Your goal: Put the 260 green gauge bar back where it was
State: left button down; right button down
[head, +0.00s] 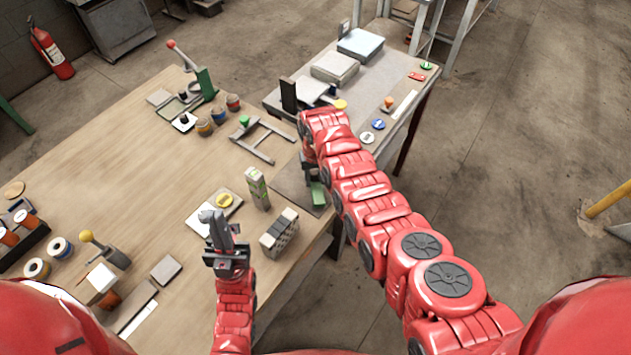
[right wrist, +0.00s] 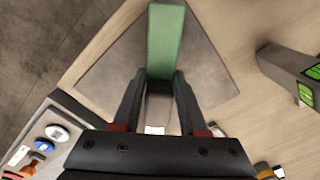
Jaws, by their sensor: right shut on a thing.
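A plain green bar (right wrist: 165,40) is held between the fingertips of my right gripper (right wrist: 158,100); no number can be read on it. Its end shows in the head view (head: 318,193), over a dark grey plate (head: 290,182) at the table's right edge. The plate also shows under the bar in the right wrist view (right wrist: 110,65). I cannot tell whether the bar touches the plate. My right arm hides most of the right gripper in the head view. My left gripper (head: 214,225) is over the table's front, holding nothing visible; its finger gap is unclear.
An upright block with green labels (head: 257,188) and a grey block with holes (head: 279,232) stand left of the plate. A grey frame (head: 265,140) lies behind. A second table (head: 385,100) with boxes and coloured discs adjoins at the back right.

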jog(key=shift+f, duration=1.05)
jog(key=shift+f+b, duration=0.1)
jog(key=shift+b, duration=0.25)
jog(key=shift+c, duration=2.2)
grip_release()
